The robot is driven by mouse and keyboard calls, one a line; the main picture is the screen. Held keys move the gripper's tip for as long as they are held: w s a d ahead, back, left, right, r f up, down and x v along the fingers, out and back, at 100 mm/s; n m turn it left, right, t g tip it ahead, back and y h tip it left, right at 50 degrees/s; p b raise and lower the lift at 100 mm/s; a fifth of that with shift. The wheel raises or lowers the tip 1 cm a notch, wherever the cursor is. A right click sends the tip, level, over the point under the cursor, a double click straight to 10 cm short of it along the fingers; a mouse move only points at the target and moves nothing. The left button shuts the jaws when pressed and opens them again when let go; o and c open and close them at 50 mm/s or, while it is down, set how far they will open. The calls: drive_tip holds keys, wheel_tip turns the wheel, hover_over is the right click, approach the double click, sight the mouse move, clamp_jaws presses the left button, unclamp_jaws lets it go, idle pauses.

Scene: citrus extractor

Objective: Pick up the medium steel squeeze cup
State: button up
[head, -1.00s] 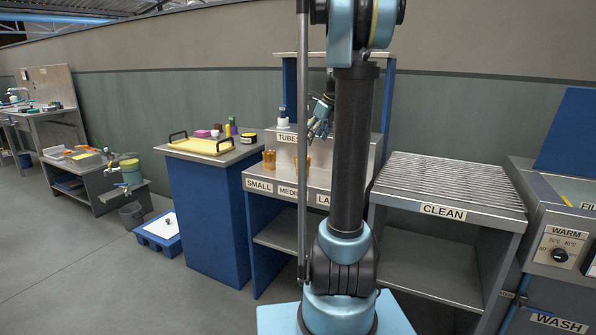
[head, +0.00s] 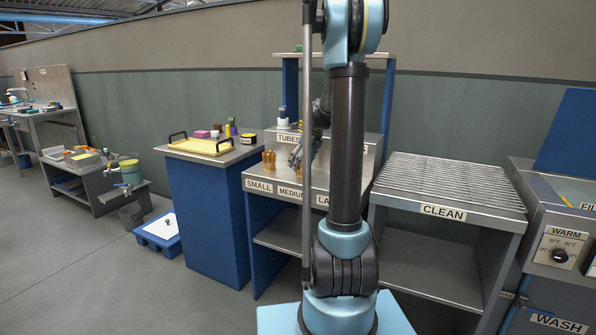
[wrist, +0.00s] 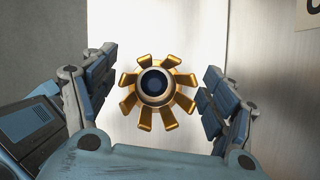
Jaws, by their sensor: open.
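In the wrist view, a squeeze cup (wrist: 158,86) with gold-coloured radiating prongs and a dark round centre lies between the fingers of my gripper (wrist: 157,68). The fingers are open, one on each side, with visible gaps to the prongs. In the head view, my gripper (head: 297,155) hangs low over the labelled shelf, above the MEDIUM label (head: 290,192). The gripper and arm largely hide the cup in that view. Another amber-gold cup (head: 269,160) stands to its left, above the SMALL label (head: 258,186).
A blue cabinet with a yellow tray (head: 204,146) stands left of the labelled shelf. A back panel marked TUBES (head: 288,138) rises behind the cups.

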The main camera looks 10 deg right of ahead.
drive_tip(key=shift+x, duration=1.4)
drive_tip(key=c, duration=1.6)
drive_tip(key=shift+r, duration=0.15)
wheel_tip(320, 180, up, 10)
